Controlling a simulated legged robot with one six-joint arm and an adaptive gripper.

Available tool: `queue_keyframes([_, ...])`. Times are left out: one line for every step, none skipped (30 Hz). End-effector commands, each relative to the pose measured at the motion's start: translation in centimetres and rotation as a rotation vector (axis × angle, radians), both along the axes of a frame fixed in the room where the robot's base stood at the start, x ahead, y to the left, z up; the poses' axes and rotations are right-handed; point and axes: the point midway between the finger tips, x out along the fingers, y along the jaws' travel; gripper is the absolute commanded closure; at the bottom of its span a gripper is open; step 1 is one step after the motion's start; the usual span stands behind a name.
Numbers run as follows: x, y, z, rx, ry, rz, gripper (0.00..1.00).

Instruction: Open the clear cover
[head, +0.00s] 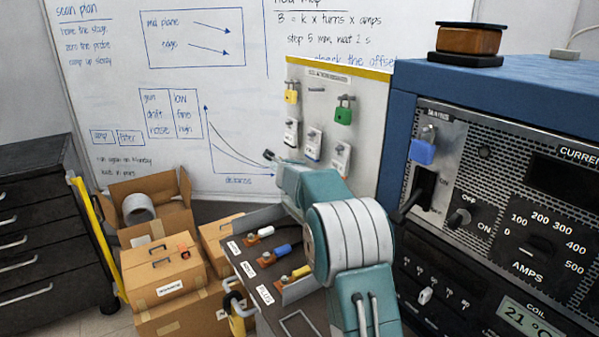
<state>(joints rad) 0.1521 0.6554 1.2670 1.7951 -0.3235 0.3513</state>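I cannot make out a clear cover for certain in the head view. A grey terminal box (241,283) with white, blue and yellow plugs stands below and left of my arm, and no transparent lid shows plainly on it. My teal and white arm rises from the bottom and hides part of this box. My gripper (270,156) is a small dark tip at the arm's far end, in front of the whiteboard and left of the padlock board. It is too small to tell open from shut, and nothing shows in it.
A blue power cabinet (480,95) fills the right, with a blue padlock (423,150) above a black lever (412,195). The padlock board (375,120) holds yellow and green locks. Cardboard boxes (160,270) and dark drawers (35,240) stand left. A yellow padlock (238,322) hangs low.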

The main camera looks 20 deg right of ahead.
Motion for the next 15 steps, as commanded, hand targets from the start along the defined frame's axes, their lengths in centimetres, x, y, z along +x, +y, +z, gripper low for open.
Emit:
queue_keyframes([0.0,0.0,-0.1,0.0,0.001,0.0,0.49])
queue_keyframes([0.0,0.0,-0.1,0.0,0.001,0.0,0.49])
queue_keyframes([0.0,0.0,-0.1,0.0,0.001,0.0,0.49])
queue_keyframes([0.0,0.0,-0.1,0.0,0.001,0.0,0.49])
queue_keyframes([0.0,0.0,-0.1,0.0,0.001,0.0,0.49])
queue_keyframes([0.0,0.0,-0.1,0.001,0.002,0.0,0.49])
queue_keyframes([0.0,0.0,-0.1,0.001,0.002,0.0,0.49])
queue_keyframes([-0.1,0.0,-0.1,0.001,0.002,0.0,0.49])
queue_keyframes([-0.2,0.1,0.0,0.0,0.002,0.0,0.49])
queue_keyframes([-0.3,0.2,0.1,0.0,0.002,0.0,0.49])
queue_keyframes([-0.5,0.3,0.2,0.0,0.002,0.0,0.49])
queue_keyframes([-0.9,0.5,0.4,0.0,0.001,0.001,0.49])
queue_keyframes([-1.2,0.7,0.6,0.0,0.002,0.001,0.49])
queue_keyframes([-1.5,0.9,0.8,-0.002,0.0,0.002,0.49])
queue_keyframes([-2.1,1.2,1.0,0.0,0.001,0.002,0.49])
